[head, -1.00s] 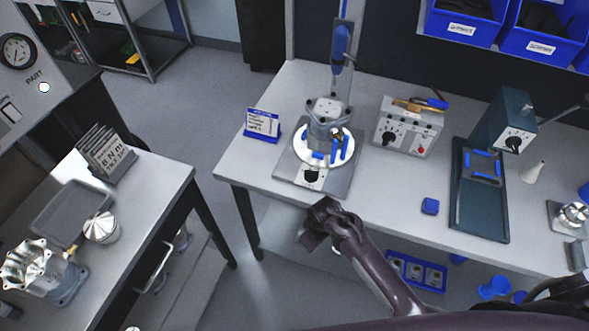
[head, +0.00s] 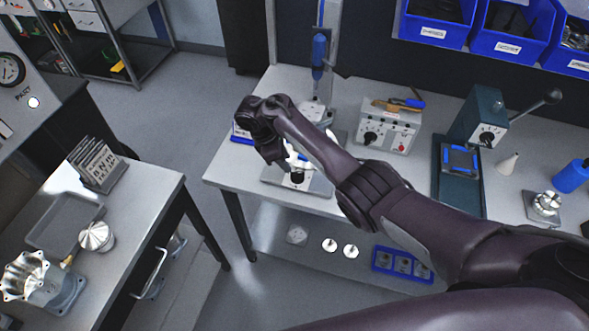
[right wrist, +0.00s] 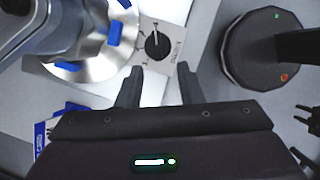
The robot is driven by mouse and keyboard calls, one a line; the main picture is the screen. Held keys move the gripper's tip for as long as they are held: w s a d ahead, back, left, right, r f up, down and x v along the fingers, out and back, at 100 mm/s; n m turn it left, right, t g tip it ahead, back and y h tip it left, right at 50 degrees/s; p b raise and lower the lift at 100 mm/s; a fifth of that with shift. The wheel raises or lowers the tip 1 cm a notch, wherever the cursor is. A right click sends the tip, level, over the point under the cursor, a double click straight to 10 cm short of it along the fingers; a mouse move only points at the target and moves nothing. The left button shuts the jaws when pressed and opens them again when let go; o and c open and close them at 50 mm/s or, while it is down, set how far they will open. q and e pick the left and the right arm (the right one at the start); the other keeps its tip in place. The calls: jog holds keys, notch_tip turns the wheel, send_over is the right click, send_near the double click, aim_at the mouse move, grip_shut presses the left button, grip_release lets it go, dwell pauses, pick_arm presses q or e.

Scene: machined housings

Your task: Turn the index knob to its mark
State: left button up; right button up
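The index knob (right wrist: 157,45) is black with a pale pointer line and sits on a light plate with printed marks. Its pointer points to the top of the right wrist view. In the head view the knob (head: 297,177) is a small dark spot on the fixture's front plate. My right gripper (right wrist: 158,82) is open and empty, its fingers apart just below the knob in the wrist view and not touching it. In the head view my right gripper (head: 287,157) hangs over the fixture and hides much of it. Dark prongs at the wrist view's right edge may be my left gripper (right wrist: 305,118).
The silver turntable (right wrist: 85,62) with blue clamps lies beside the knob plate. A control box (head: 388,128) and a dark green press (head: 478,125) stand to the right on the bench.

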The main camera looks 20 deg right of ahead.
aim_at(297, 173)
jog(key=b+x, duration=0.4)
jog(key=x, duration=0.1)
jog(key=b+x, duration=0.1)
jog(key=x, duration=0.1)
jog(key=shift+w+d+b, duration=0.15)
jog(key=shift+d+b, duration=0.2)
jog(key=shift+b, duration=0.05)
grip_shut()
